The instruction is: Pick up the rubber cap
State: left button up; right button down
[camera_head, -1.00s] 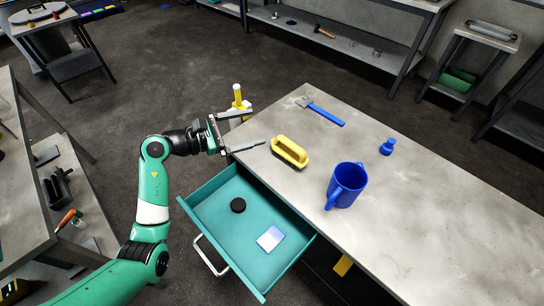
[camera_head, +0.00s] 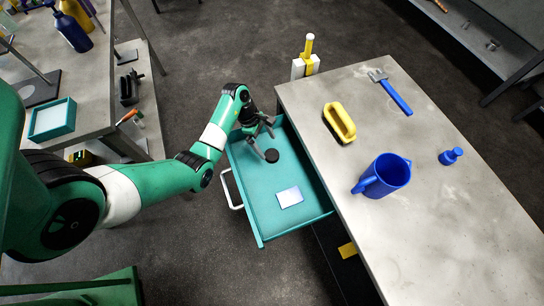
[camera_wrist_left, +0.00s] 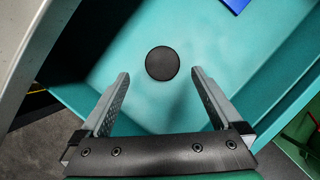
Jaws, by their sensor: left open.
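The rubber cap is a small black disc (camera_head: 271,156) lying in the open teal drawer (camera_head: 258,215). In the left wrist view the cap (camera_wrist_left: 162,63) lies on the drawer floor, just beyond the fingertips and roughly centred between them. My left gripper (camera_head: 267,140) is over the back part of the drawer, close to the cap. It also shows in the left wrist view (camera_wrist_left: 160,76), with its two fingers spread wide and nothing between them. My right gripper is not in view.
A white-blue card (camera_head: 289,197) lies in the drawer. The table edge rises beside the drawer.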

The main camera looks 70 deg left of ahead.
aim_at(272, 154)
pick_arm(q)
jog(key=b+x, duration=0.2)
jog(key=x, duration=0.1)
jog(key=b+x, duration=0.1)
jog(key=x, duration=0.1)
jog(key=shift+s+d+f+b, duration=0.15)
jog(key=shift+s+f+b, duration=0.1)
jog(key=shift+b, duration=0.1)
jog(key=shift+r, duration=0.15)
jog(key=c, duration=1.4)
